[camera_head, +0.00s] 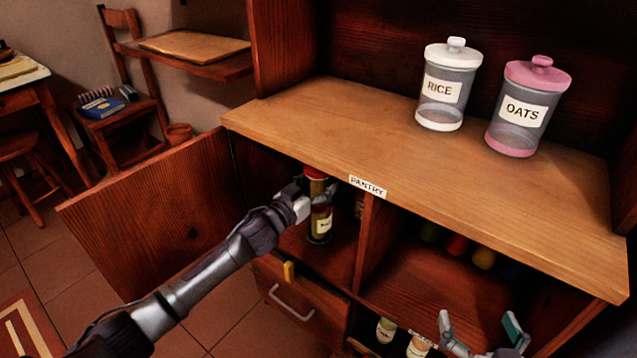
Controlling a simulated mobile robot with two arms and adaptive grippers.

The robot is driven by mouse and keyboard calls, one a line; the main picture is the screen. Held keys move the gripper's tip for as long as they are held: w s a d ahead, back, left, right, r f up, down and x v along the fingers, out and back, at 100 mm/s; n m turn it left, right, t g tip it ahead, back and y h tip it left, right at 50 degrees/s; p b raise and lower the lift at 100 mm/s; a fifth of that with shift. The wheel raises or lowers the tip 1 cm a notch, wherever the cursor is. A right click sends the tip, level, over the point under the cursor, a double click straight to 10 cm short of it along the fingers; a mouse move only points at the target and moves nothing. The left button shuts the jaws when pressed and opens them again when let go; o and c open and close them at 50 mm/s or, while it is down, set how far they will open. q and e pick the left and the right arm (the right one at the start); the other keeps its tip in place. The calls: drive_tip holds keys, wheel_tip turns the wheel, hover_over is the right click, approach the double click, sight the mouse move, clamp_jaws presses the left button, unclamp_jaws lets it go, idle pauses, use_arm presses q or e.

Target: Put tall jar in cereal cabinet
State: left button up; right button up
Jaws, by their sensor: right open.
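A tall jar (320,225) with a red lid, dark contents and a pale label is upright at the open left compartment under the counter. My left gripper (317,197) has its fingers around the upper part of the jar, just below the lid, and is shut on it. I cannot tell whether the jar's base touches the compartment floor. The cabinet's left door (160,210) stands wide open. A "PANTRY" label (367,187) is on the counter's front edge. My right gripper (483,335) is open and empty at the bottom, in front of the right compartment.
A RICE jar (444,85) and a pink-lidded OATS jar (528,107) stand on the wooden counter (330,130). Several dark jars are at the back of the right compartment (415,280). Small jars (386,330) stand low below it. A drawer (300,305) is under the left compartment.

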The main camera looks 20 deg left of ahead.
use_arm(q)
drive_tip(key=o, duration=0.3)
drive_tip(key=shift+r, duration=0.15)
drive_tip(key=p+v, duration=0.2)
drive_tip(key=v, duration=0.9)
drive_tip(key=s+d+f+g+y, duration=0.1)
drive_tip(key=s+d+f+g, duration=0.1)
drive_tip(key=s, duration=0.6)
drive_tip(key=s+d+f+n+g+y, duration=0.1)
drive_tip(key=s+f+g+y, duration=0.1)
drive_tip(key=s, duration=0.5)
drive_tip(key=s+d+f+g+y, duration=0.1)
drive_tip(key=s+d+f+g, duration=0.1)
drive_tip(key=s, duration=0.6)
drive_tip(key=shift+s+d+f+n+g+y, duration=0.15)
drive_tip(key=shift+s+f+n+g, duration=0.1)
drive_tip(key=shift+g, duration=0.35)
drive_tip(key=shift+s+d+f+n+g+y, duration=0.15)
drive_tip(key=shift+d+f+g, duration=0.1)
drive_tip(key=shift+g, duration=0.35)
use_arm(e)
drive_tip(key=s+d+f+g+h, duration=0.2)
drive_tip(key=s+d+f+g, duration=0.1)
drive_tip(key=s+f+g, duration=0.3)
wheel_tip(320, 180, down, 2)
drive_tip(key=shift+s+f+g, duration=0.2)
drive_tip(key=shift+s+g, duration=0.1)
